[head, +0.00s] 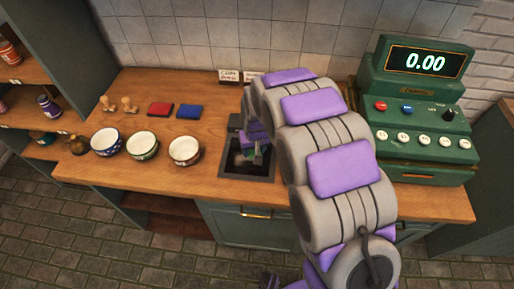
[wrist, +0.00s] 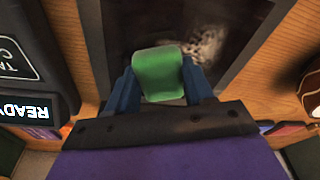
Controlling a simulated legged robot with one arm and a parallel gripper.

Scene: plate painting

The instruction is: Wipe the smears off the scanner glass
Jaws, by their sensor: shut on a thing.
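The scanner glass (head: 235,163) is a dark panel with a frame, set in the wooden counter in the middle of the head view. In the wrist view the dark glass (wrist: 150,32) fills the upper middle. A pale whitish smear (wrist: 207,42) shows on it, right of the green block. My gripper (wrist: 158,82) is shut on a green sponge-like block (wrist: 160,70). In the head view my gripper (head: 256,152) is over the right part of the glass, partly hidden by my arm. I cannot tell whether the block touches the glass.
Three bowls (head: 107,142) stand left of the glass. Behind them are two stamps (head: 127,104), a red pad (head: 160,109) and a blue pad (head: 189,112). A green cash register (head: 415,120) stands right of my arm. Small cards (head: 229,75) stand at the wall.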

